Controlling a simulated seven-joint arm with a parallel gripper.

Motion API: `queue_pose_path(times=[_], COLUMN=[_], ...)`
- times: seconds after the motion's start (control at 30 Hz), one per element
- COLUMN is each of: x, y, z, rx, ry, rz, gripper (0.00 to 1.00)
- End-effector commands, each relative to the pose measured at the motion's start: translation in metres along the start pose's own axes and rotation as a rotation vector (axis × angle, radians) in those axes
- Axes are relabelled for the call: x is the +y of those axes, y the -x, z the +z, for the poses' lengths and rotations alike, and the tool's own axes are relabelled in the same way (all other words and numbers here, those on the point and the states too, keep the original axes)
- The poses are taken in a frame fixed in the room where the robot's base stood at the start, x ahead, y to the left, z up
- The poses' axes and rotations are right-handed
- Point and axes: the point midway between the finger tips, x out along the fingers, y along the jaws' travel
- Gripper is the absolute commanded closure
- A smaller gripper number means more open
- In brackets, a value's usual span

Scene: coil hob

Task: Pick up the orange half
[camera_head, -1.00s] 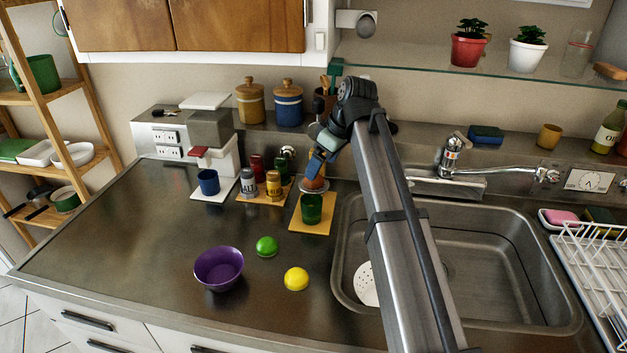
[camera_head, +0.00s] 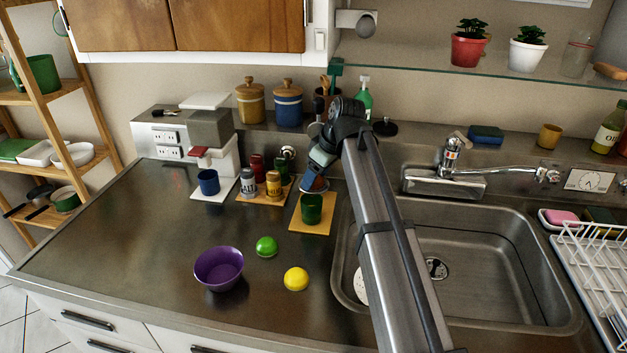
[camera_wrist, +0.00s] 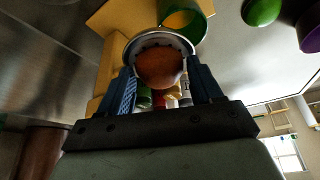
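The orange half looks like a brown-orange dome (camera_wrist: 160,68) in the wrist view, with its round side toward me. It sits against a round silver-rimmed dish (camera_wrist: 131,45), on or by the yellow mat (camera_head: 308,225). In the head view only a small orange patch (camera_head: 315,184) shows below my gripper (camera_head: 318,170). My gripper, with dark blue fingers, also shows in the wrist view (camera_wrist: 163,80). It is open, with one finger on each side of the dome. I see no clear contact, and the tips' depth is hard to judge.
A green cup (camera_head: 312,208) stands close in front on the mat. Spice jars (camera_head: 273,184) and a blue mug (camera_head: 208,182) stand left. A purple bowl (camera_head: 218,268), green ball (camera_head: 266,246) and yellow ball (camera_head: 296,279) lie nearer. The sink (camera_head: 490,262) is right.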

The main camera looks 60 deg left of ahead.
Motion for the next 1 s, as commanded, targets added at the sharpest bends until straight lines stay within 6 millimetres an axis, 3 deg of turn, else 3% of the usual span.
queue_pose_path(times=[0.4, 0.67, 0.93, 1.0], x=[0.0, 0.0, 0.001, -0.002], y=[0.0, 0.004, 0.035, 0.038], z=[0.0, -0.002, -0.015, 0.002], rx=[0.0, 0.0, 0.002, -0.001], ry=[0.0, 0.0, 0.0, -0.002], rz=[0.0, 0.0, 0.001, 0.0], gripper=[0.75, 0.75, 0.75, 0.75])
